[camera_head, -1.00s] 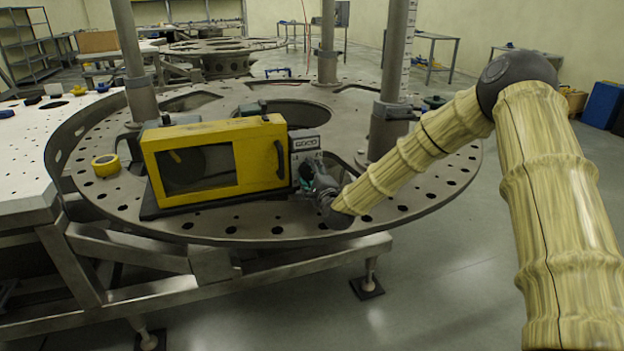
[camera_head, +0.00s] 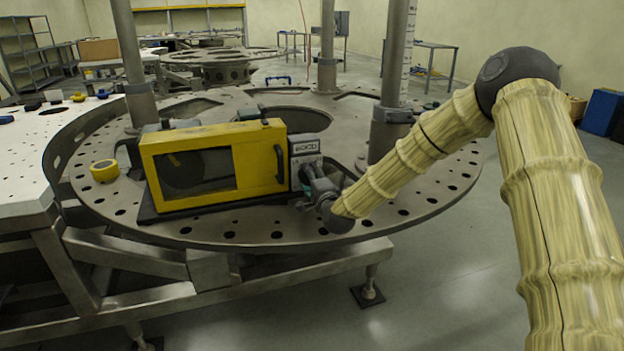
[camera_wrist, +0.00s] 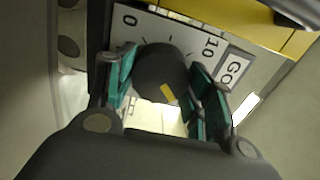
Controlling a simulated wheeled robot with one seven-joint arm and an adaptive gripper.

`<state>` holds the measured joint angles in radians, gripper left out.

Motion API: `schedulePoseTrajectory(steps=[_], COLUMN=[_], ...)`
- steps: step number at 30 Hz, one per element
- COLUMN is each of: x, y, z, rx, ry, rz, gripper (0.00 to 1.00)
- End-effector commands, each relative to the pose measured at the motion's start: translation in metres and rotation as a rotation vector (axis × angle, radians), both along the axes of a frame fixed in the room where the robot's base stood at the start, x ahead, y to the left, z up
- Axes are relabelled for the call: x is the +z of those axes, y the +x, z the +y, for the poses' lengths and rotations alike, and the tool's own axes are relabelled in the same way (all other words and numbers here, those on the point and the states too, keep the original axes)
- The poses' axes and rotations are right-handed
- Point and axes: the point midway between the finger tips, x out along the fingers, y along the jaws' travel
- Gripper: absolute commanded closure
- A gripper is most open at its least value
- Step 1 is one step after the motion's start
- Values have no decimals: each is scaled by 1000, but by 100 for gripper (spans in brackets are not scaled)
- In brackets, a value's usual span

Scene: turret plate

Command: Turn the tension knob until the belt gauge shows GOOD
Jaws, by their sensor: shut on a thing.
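The tension knob (camera_wrist: 160,72) is round and dark, with a yellow mark at its lower right in the wrist view. It sits on a pale scale panel (camera_wrist: 143,26) printed with 0 and 10. My gripper (camera_wrist: 161,88) is shut on the knob, with green pads on both sides. The belt gauge label (camera_wrist: 235,69) is partly cut off; "GO" is readable. In the head view the label (camera_head: 304,147) is too small to read surely. It belongs to the yellow machine (camera_head: 215,135) with a dark window. My gripper (camera_head: 314,180) hides the knob there.
The machine stands on a round holed plate (camera_head: 250,229) with upright grey posts (camera_head: 391,125) behind. A yellow tape roll (camera_head: 104,171) lies to the left. A white holed table (camera_head: 28,170) adjoins the plate.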

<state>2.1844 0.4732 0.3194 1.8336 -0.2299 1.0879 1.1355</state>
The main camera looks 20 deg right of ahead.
Motion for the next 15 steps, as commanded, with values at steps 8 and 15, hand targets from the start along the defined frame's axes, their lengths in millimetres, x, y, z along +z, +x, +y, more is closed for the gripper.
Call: schedulePoseTrajectory(steps=[8,15], x=[-1,-1], y=[0,0], z=[0,0], rx=[0,1], ry=[1,1], rz=[2,1], gripper=[26,26])
